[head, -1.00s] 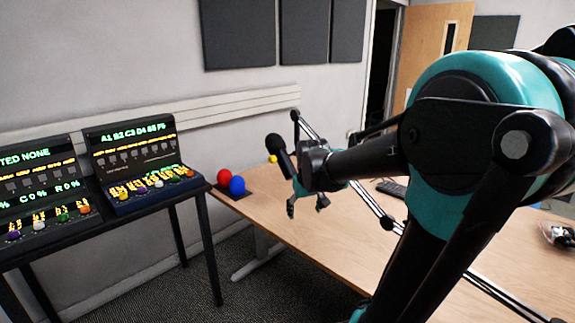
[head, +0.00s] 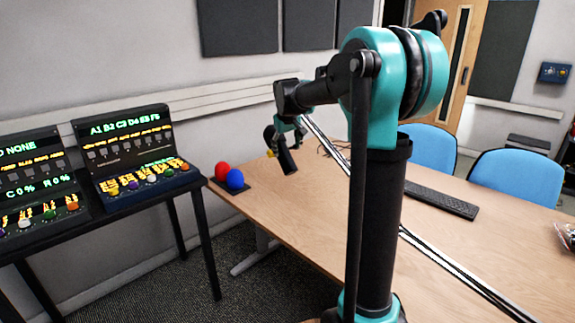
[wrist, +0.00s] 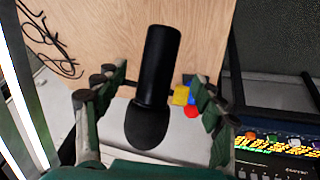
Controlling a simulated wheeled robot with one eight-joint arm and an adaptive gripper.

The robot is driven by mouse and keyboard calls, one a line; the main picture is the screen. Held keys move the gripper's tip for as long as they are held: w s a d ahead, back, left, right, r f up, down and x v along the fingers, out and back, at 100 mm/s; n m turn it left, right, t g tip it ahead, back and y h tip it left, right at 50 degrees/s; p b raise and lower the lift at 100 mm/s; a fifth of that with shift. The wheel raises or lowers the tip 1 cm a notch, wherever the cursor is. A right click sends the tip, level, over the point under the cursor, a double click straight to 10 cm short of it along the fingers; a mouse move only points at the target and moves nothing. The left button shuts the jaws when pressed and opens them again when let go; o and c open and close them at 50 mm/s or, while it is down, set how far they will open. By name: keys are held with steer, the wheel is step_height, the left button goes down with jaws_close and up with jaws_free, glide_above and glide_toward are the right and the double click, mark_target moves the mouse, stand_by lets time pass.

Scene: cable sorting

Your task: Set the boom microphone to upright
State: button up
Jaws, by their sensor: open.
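The boom microphone (head: 287,161) is black and hangs tilted above the far-left part of the table, partly hidden by my gripper. Its silvery boom arm (head: 455,270) runs across the table behind my arm. In the wrist view the microphone (wrist: 160,60) is a dark cylinder with a rounded end toward my palm. My gripper (head: 284,138) is open at the microphone. In the wrist view its teal and black fingers (wrist: 157,88) stand on either side of the microphone, with a visible gap on both sides. I cannot tell how deep the microphone sits between them.
Red (head: 222,170) and blue (head: 235,180) balls sit on a dark pad at the table's left corner. Lit control panels (head: 130,150) stand on a black stand to the left. A keyboard (head: 440,199) and blue chairs (head: 515,178) are at the right. Thin cables show in the wrist view (wrist: 50,40).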

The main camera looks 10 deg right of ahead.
mark_target(287, 159)
steer(key=x, duration=1)
steer(key=shift+s, duration=0.1)
jaws_close()
